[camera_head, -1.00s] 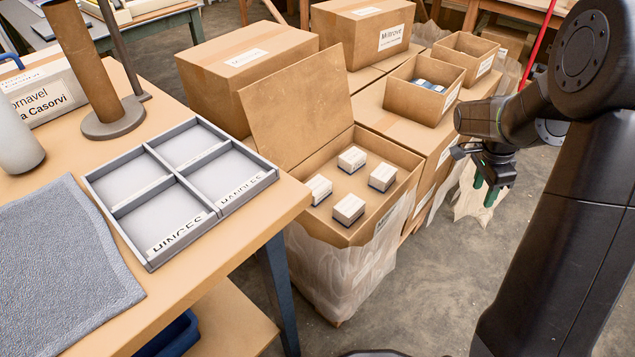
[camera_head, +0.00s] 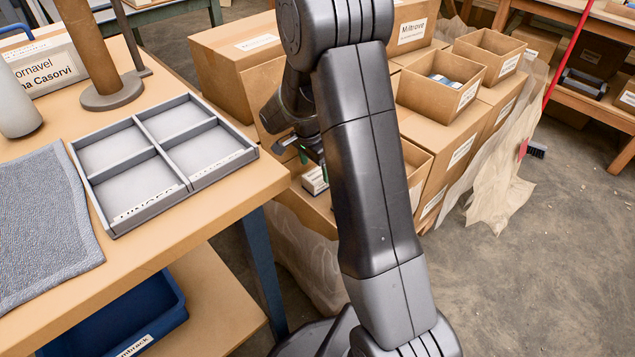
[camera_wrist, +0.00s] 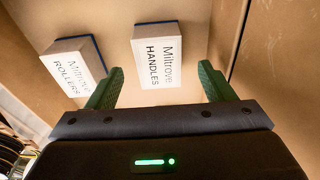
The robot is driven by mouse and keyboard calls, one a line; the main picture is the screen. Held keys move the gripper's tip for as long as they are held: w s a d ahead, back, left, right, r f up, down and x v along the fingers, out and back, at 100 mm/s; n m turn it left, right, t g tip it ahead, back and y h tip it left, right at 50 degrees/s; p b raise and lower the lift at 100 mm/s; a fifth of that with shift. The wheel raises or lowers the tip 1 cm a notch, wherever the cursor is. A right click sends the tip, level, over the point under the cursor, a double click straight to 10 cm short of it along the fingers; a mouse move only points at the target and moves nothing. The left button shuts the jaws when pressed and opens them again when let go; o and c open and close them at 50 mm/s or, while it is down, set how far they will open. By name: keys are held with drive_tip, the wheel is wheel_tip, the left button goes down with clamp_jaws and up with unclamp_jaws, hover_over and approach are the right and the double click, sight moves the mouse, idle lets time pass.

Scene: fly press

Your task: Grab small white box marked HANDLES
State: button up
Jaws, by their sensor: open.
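The small white box marked HANDLES (camera_wrist: 158,57) lies in the open carton in the wrist view, its label facing me. My gripper (camera_wrist: 160,88) is open, with its green fingers apart. The box appears between and just beyond the fingertips; I see no contact. A second small white box marked ROLLERS (camera_wrist: 73,66) is left of it. In the head view my gripper (camera_head: 316,158) is over the carton, mostly hidden by my arm. One small white box (camera_head: 315,181) shows beside it, its label unreadable there. My arm hides most of the carton's inside.
A grey four-compartment tray (camera_head: 118,227) with empty compartments sits on the table at left, beside a grey mat (camera_head: 45,235). Stacked cartons stand behind and right of my arm. The carton's wall (camera_wrist: 242,45) rises close to the right finger.

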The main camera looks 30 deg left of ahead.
sight(318, 174)
drive_tip(key=f, duration=0.1)
drive_tip(key=f+b, duration=0.1)
drive_tip(key=f, duration=0.1)
drive_tip(key=w+f+b, duration=0.1)
drive_tip(key=shift+d+f, duration=0.2)
drive_tip(key=shift+f, duration=0.2)
drive_tip(key=shift+r, duration=0.1)
drive_tip(key=shift+c, duration=0.3)
drive_tip(key=c, duration=1.2)
drive_tip(key=shift+o, duration=0.2)
drive_tip(key=shift+r, duration=0.1)
